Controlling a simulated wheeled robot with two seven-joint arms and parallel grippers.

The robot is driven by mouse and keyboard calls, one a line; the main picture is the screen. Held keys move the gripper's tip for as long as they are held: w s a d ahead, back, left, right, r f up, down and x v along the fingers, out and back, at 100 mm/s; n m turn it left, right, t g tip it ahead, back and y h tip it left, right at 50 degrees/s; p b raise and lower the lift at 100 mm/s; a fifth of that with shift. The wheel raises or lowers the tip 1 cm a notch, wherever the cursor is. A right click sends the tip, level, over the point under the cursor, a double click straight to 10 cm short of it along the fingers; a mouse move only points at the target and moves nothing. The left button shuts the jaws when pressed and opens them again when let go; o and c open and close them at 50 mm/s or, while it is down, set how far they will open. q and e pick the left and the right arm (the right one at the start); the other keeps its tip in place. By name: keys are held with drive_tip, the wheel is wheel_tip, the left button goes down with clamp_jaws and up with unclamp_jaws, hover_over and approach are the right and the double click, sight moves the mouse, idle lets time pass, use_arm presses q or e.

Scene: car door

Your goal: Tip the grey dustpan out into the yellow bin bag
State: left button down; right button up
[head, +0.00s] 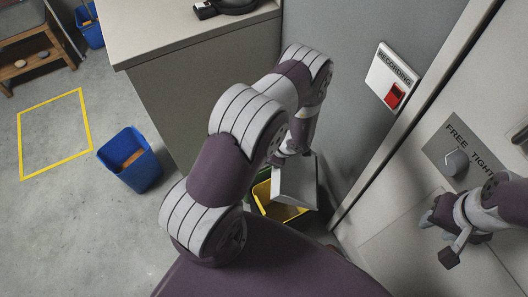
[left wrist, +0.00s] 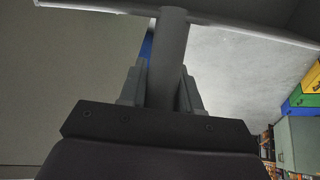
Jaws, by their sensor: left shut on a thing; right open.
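The grey dustpan (head: 297,186) hangs tilted over the yellow bin bag (head: 279,209) in the head view, covering part of it. My left gripper (head: 292,151) is shut on the dustpan's handle. I cannot see whether anything lies in the pan. My right gripper (head: 439,238) is open and empty in front of the pale panel at the right.
A wall box marked RECORDING (head: 391,77) and a FREE/TIGHT knob (head: 456,162) are at the right. A grey cabinet (head: 195,75) stands behind my left arm. A blue bin (head: 130,160) stands near a yellow floor outline (head: 55,133), where the floor is clear.

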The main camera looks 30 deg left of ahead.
use_arm(q)
drive_tip(key=shift+a+r+t+h+b, duration=0.15)
drive_tip(key=shift+r+t+h+b, duration=0.2)
drive_tip(key=shift+h, duration=0.35)
drive_tip(key=shift+s, duration=0.15)
drive_tip(key=h+b, duration=0.1)
drive_tip(key=b, duration=0.1)
drive_tip(key=t+h+b, duration=0.1)
drive_tip(key=b, duration=0.1)
drive_tip(key=t+h+b, duration=0.1)
drive_tip(key=b, duration=0.1)
drive_tip(key=shift+r+n+h, duration=0.25)
drive_tip(key=shift+n+h, duration=0.05)
drive_tip(key=shift+r+b, duration=0.15)
drive_tip(key=shift+b, duration=0.3)
drive_tip(key=shift+r, duration=0.25)
use_arm(e)
wheel_tip(320, 180, down, 6)
